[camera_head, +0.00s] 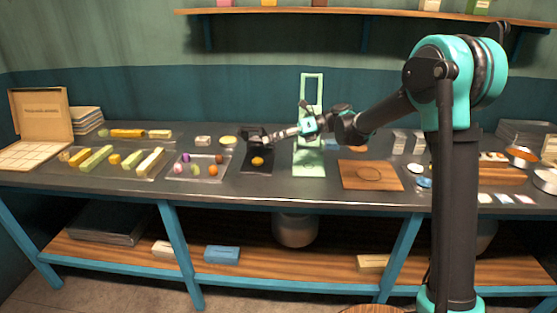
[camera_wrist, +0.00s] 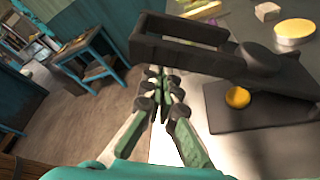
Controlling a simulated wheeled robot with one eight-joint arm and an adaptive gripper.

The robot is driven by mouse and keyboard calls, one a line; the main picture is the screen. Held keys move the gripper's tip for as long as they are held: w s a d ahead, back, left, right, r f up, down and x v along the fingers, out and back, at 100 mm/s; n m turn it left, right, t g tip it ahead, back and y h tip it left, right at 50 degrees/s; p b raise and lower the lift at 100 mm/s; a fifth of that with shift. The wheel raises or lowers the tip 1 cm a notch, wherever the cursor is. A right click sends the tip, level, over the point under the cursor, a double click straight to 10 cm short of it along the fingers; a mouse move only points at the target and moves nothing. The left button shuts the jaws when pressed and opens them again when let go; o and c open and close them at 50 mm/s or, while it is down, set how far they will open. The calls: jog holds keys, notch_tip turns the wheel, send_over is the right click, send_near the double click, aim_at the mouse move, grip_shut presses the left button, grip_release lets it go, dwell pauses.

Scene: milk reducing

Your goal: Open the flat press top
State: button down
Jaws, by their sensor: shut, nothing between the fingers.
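The flat press has a dark square base (camera_head: 250,168), which also shows in the wrist view (camera_wrist: 270,113). A yellow ball-like piece (camera_head: 258,161) sits on the base and is uncovered; it shows in the wrist view (camera_wrist: 238,97) too. The black press top (camera_wrist: 185,58), with a bar and an open frame, stands off the base on the side toward my gripper. My gripper (camera_wrist: 162,92) is shut and empty, its fingertips close beside the press top; I cannot tell whether they touch. In the head view my gripper (camera_head: 268,139) is just behind the yellow piece.
A tray of small colored pieces (camera_head: 187,177) lies left of the press. A pale green upright stand (camera_head: 309,160) is close on the right, by my arm. A wooden board (camera_head: 370,176) lies farther right. A shelf (camera_head: 340,12) runs above the table.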

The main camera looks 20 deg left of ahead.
jog(key=w+a+r, duration=0.2)
jog(key=w+r, duration=0.3)
jog(key=w, duration=0.3)
jog(key=w+a+r, duration=0.2)
jog(key=w+r, duration=0.3)
jog(key=w, duration=0.4)
jog(key=shift+r, duration=0.3)
